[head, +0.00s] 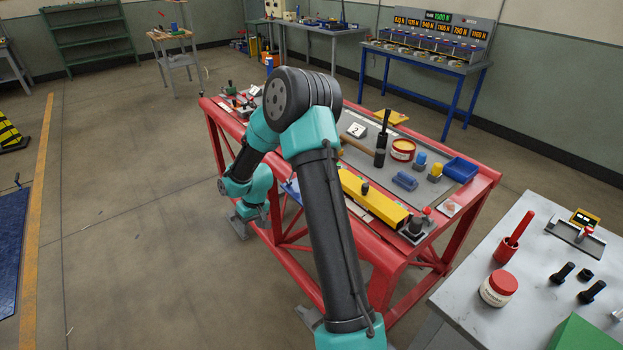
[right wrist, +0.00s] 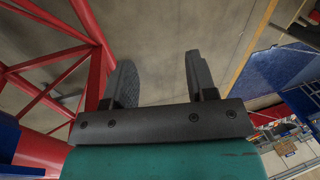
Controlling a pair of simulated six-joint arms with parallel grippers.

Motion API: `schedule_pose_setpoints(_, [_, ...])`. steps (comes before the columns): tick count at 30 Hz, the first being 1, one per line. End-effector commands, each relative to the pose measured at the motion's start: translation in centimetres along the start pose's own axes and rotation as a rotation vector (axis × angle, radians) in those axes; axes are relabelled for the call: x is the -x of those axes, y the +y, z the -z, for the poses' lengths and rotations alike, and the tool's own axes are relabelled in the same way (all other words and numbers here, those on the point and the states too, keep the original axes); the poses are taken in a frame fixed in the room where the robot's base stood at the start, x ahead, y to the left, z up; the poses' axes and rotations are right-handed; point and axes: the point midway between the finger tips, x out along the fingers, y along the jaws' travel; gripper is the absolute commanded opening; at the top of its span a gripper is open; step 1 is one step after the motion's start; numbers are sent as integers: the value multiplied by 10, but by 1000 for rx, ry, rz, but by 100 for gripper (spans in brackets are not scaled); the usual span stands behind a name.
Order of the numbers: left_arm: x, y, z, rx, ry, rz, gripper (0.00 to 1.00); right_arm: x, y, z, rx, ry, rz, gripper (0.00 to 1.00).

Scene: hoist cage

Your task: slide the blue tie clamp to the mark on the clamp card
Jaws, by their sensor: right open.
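I cannot tell for sure which thing is the blue tie clamp. A small blue ribbed block (head: 404,181) lies on the grey top of the red bench in the head view. A bit of blue (head: 291,189) also shows at the bench's near edge, mostly hidden behind my right arm. A white card marked 2 (head: 356,130) and a small card with a reddish picture (head: 449,207) lie on the bench; I cannot tell which is the clamp card. In the right wrist view my right gripper (right wrist: 159,65) is open and empty, beside the red bench frame. My left gripper is not in view.
The red bench (head: 478,192) carries a yellow bar (head: 370,200), a mallet (head: 382,140), a red-and-yellow tin (head: 403,149) and a blue bin (head: 461,169). A grey table (head: 470,290) stands at the right.

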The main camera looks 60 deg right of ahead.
Motion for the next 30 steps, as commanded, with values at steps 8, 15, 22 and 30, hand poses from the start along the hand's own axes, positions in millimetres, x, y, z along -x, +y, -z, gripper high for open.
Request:
schedule_pose_setpoints(8, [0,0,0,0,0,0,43,184,118,18,-123,10,-149,52])
schedule_pose_setpoints(15, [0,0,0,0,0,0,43,295,170,-10,-219,-13,-233,52])
schedule_pose_setpoints(22, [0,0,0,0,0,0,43,306,174,-15,-230,-20,-242,52])
schedule_pose_setpoints(30, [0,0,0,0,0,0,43,302,174,-15,-229,-20,-241,52])
